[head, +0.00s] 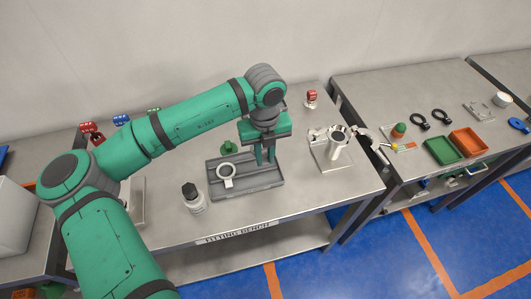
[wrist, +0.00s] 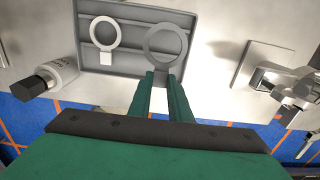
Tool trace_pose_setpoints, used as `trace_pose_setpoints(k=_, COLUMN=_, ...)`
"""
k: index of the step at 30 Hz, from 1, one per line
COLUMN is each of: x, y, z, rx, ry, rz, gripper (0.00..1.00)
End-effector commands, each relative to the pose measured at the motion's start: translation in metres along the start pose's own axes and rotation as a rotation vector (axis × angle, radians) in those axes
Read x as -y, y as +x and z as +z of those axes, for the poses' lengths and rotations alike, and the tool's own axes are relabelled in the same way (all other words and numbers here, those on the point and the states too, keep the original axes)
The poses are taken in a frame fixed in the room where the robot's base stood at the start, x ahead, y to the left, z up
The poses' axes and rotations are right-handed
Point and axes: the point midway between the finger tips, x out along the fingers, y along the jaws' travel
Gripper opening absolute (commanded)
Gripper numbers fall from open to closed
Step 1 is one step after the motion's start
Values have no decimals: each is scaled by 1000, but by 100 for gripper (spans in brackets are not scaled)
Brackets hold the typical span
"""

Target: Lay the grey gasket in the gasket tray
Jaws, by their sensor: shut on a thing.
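My gripper (head: 265,162) points down over the right part of the grey gasket tray (head: 262,183) on the fitting bench. In the wrist view my gripper (wrist: 161,76) is shut on the tab of the grey gasket (wrist: 151,51), a flat ring. The ring lies over the right part of the tray (wrist: 125,72); whether it touches the floor there I cannot tell. In the head view I cannot make out the grey gasket behind the fingers. A white ring gasket with a tab (head: 226,183) sits in the left part of the tray, also seen in the wrist view as the white gasket (wrist: 106,58).
A white bottle with a black cap (head: 195,203) stands left of the tray. A green knob-like part (head: 229,148) is behind it. A metal fixture on a plate (head: 333,150) stands to the right. The further bench holds a green tray (head: 442,150) and an orange tray (head: 468,142).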

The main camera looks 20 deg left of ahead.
Motion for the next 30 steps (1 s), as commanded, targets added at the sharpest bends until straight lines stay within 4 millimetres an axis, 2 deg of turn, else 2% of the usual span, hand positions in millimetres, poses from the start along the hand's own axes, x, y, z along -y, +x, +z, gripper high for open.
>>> trace_pose_setpoints(k=9, x=2, y=33, z=-1, rx=-2, ry=3, rz=-1, gripper=0)
trace_pose_setpoints(k=15, x=2, y=48, z=-1, rx=-1, ry=3, rz=-1, gripper=0)
trace_pose_setpoints(k=30, x=2, y=56, z=-1, rx=0, ry=3, rz=0, gripper=0)
